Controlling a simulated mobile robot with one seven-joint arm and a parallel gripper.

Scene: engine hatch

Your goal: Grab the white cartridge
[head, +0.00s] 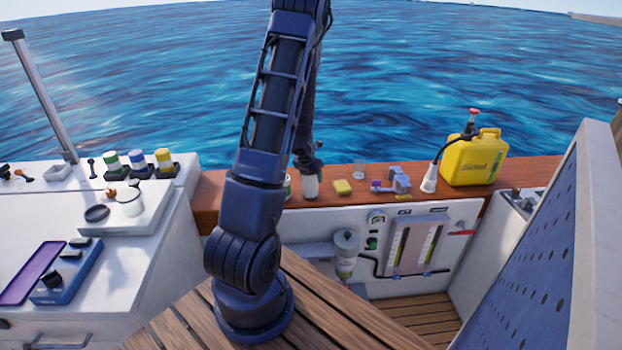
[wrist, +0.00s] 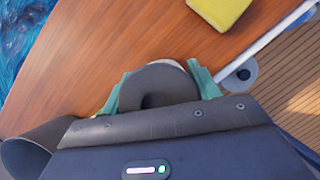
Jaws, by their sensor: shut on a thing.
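The white cartridge (head: 311,188) is upright at the wooden ledge, just right of my arm, with a ribbed pale body. In the wrist view its round dark grey top (wrist: 158,86) sits between the teal fingers of my gripper (wrist: 160,84). A little of its pale edge shows behind the top. My gripper (head: 308,163) is above the cartridge in the head view and is shut on it from above. I cannot tell whether its base touches the ledge.
A yellow sponge (head: 342,187) lies right of the cartridge on the ledge (head: 232,186). A partly hidden green-banded container (head: 287,187) stands close left.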

